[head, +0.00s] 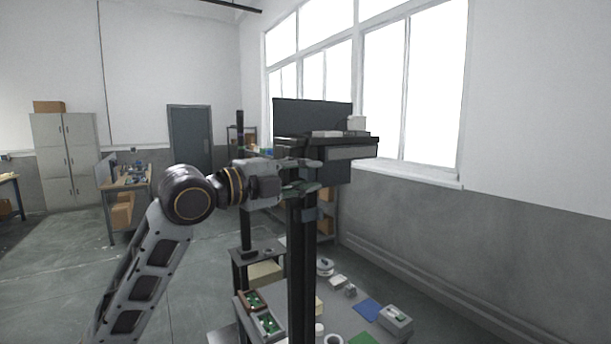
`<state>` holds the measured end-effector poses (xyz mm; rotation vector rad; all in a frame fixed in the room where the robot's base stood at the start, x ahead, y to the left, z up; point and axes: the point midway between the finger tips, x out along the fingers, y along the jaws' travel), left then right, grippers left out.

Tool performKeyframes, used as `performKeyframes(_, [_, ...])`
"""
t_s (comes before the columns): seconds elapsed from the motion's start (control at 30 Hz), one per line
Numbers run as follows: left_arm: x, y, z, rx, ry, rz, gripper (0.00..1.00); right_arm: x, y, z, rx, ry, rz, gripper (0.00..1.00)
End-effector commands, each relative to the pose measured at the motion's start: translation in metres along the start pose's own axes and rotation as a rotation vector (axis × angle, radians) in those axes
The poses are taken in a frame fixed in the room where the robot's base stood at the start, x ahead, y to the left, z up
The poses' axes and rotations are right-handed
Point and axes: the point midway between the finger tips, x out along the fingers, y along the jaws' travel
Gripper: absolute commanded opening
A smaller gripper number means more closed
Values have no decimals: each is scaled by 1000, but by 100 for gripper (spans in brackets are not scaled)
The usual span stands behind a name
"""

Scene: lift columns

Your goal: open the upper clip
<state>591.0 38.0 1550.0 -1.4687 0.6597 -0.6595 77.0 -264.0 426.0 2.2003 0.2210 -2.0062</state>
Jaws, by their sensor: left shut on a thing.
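My left gripper (312,176) reaches in from the left at the top of a dark upright column (302,265). Its fingers are closed around a small part at the column's upper end, just below the dark platform. This part looks to be the upper clip, but the fingers hide most of it, so its shape and whether it is open cannot be seen. My right gripper is not in view.
Below are a green-and-white tray (266,322), a grey box (396,319) and a blue sheet (368,310).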

Motion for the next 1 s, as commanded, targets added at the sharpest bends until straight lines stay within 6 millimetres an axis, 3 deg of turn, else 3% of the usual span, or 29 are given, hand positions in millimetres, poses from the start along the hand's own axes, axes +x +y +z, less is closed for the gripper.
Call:
performKeyframes(0.5, [0,3,0,-1,12,7,5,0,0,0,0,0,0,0])
performKeyframes(0.53, [0,3,0,-1,12,7,30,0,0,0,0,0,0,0])
performKeyframes(0.7, [0,2,0,-1,11,5,50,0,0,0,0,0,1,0])
performKeyframes(1.0, [0,1,0,0,11,1,50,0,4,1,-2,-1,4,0])
